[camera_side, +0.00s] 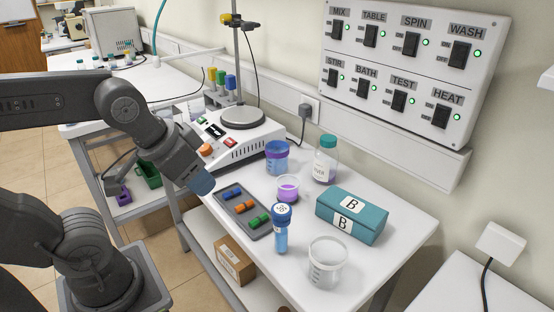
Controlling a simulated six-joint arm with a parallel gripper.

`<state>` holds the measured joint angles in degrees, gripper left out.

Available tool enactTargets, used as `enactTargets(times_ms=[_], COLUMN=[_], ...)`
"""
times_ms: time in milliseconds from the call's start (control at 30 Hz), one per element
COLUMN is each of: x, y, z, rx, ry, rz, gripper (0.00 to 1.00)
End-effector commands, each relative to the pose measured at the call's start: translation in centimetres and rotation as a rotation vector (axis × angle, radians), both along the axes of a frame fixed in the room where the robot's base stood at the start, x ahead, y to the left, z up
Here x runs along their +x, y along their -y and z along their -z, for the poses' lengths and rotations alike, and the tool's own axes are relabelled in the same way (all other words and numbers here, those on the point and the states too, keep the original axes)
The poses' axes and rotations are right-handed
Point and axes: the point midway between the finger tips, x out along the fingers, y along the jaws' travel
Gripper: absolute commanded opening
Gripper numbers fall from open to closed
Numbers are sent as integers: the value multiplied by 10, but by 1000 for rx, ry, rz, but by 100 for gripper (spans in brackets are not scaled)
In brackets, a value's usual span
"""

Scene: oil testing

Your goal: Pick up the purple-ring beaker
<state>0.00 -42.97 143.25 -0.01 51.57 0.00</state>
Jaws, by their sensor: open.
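A small clear cup with purple on it (288,189) stands upright near the middle of the white table. Just behind it stands a larger beaker with a purplish-blue band and blue below (277,158). I cannot tell for certain which of these is the purple-ring beaker. My gripper (203,187) is open and empty, pointing down and to the right. It is left of both vessels and apart from them, near the left end of the grey tray. Its individual fingers are hard to make out.
A grey tray (259,235) with coloured pieces, a blue-capped tube (281,238), a clear beaker (327,263), a teal box (352,215) and a green-capped bottle (325,160) surround the vessels. A hotplate (243,118) stands behind.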

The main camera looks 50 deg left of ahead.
Motion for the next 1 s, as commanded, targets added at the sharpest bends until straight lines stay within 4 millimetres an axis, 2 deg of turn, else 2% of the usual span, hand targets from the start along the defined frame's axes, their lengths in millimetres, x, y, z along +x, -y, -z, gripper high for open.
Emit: enactTargets(times_ms=[167, 733, 1000], x=[0, 0, 2], y=[0, 0, 0], z=[0, 0, -2], rx=[0, 0, -4], ry=[0, 0, -3], rz=[0, 0, -9], gripper=[44, 98, 100])
